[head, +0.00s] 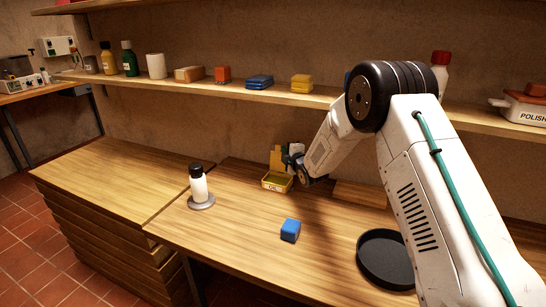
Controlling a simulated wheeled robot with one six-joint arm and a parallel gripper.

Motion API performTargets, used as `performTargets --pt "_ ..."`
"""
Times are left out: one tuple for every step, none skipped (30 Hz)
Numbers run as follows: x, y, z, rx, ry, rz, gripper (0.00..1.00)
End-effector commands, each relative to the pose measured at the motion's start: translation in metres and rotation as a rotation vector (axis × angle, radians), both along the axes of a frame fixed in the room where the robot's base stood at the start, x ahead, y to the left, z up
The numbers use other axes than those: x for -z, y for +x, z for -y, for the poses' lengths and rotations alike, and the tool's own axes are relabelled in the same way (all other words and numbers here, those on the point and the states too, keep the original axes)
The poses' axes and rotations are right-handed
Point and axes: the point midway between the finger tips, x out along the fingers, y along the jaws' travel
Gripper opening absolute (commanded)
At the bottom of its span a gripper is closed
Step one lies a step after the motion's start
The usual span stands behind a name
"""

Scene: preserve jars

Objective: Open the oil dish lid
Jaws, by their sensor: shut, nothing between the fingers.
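The oil dish (271,187) is a small yellow box with a pale label on its front, standing on the wooden bench in the head view. Its yellow lid (276,158) stands raised at the back edge, and the inside of the dish shows dark. My gripper (290,158) is shut and empty, just right of the lid and above the dish's right side. The fingertips are small and partly hidden, so I cannot tell whether they touch the lid.
A white bottle with a black cap (198,185) stands on a grey disc to the left. A blue block (290,230) lies in front, and a round black tray (385,282) sits to the right. A shelf (330,97) with several goods runs above the bench.

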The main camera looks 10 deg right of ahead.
Motion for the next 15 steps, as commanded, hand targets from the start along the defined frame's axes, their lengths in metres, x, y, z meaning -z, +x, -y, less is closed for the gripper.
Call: performTargets --pt "0.0014 0.0015 0.0024 0.001 -0.001 0.000 0.00" --pt "0.0013 0.0022 0.0033 0.001 -0.001 -0.001 0.00" --pt "0.0012 0.0031 0.0043 0.001 -0.001 -0.001 0.00" --pt "0.0011 0.0036 0.0049 0.001 -0.001 -0.001 0.00" --pt "0.0010 0.0042 0.0054 0.001 -0.001 0.000 0.00" --pt "0.0009 0.0047 0.0057 0.001 -0.002 0.000 0.00" --pt "0.0009 0.0050 0.0057 0.001 -0.002 0.000 0.00" --pt "0.0007 0.0054 0.0056 0.000 -0.002 0.001 0.00" --pt "0.0006 0.0057 0.0054 0.000 -0.002 0.001 0.00" --pt "0.0005 0.0059 0.0051 -0.001 -0.002 0.001 0.00" --pt "0.0005 0.0060 0.0047 -0.001 -0.002 0.002 0.00" --pt "0.0005 0.0060 0.0041 -0.002 -0.001 0.002 0.00" --pt "0.0005 0.0061 0.0036 -0.003 -0.002 0.002 0.00" --pt "0.0004 0.0061 0.0032 -0.003 -0.002 0.002 0.00" --pt "0.0004 0.0060 0.0026 -0.004 -0.002 0.002 0.00"
